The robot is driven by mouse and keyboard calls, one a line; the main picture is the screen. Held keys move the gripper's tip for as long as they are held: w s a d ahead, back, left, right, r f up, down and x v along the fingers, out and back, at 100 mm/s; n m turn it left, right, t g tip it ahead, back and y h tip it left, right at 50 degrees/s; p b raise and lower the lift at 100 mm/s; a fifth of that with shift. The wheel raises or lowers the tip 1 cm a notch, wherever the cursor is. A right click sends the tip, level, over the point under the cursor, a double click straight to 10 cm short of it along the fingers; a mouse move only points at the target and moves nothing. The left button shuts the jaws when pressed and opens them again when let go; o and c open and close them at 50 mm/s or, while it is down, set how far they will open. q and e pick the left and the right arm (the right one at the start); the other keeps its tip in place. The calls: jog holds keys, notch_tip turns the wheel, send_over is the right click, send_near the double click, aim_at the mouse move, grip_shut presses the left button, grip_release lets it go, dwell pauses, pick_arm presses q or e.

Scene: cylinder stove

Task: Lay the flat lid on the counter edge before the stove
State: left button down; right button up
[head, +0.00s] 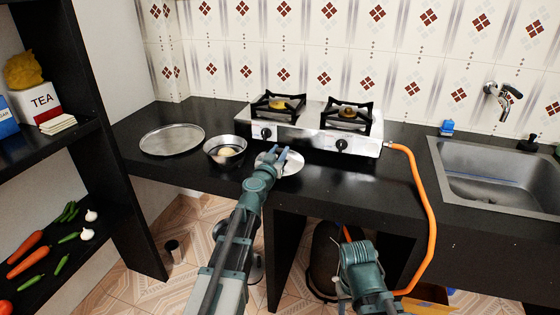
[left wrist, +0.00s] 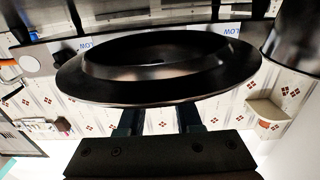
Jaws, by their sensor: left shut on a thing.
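The flat lid (head: 291,165) is a shiny round disc at the counter's front part, before the stove (head: 312,131). My left gripper (head: 280,153) is shut on it, with the arm reaching in from below. In the left wrist view the lid (left wrist: 160,75) is a wide dark disc close above the gripper fingers (left wrist: 160,121). It looks roughly level; I cannot tell whether it touches the counter (head: 220,182). My right gripper (head: 362,262) is low, in front of the opening under the counter; its fingers are not clear.
A steel pot (head: 227,151) with pale food stands left of the lid, and a round tray (head: 172,139) farther left. An orange hose (head: 421,192) runs from the stove down over the counter edge. A sink (head: 497,178) is at right. Counter right of the lid is clear.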

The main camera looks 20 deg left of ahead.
pick_arm(q)
jog(key=shift+f+b, duration=1.45)
jog(key=shift+f, duration=0.2)
jog(key=shift+f, duration=0.15)
jog(key=c, duration=0.6)
grip_release()
jog(key=shift+r, duration=0.25)
jog(key=s, duration=1.2)
jog(key=shift+a, duration=0.25)
jog(key=shift+f, duration=0.1)
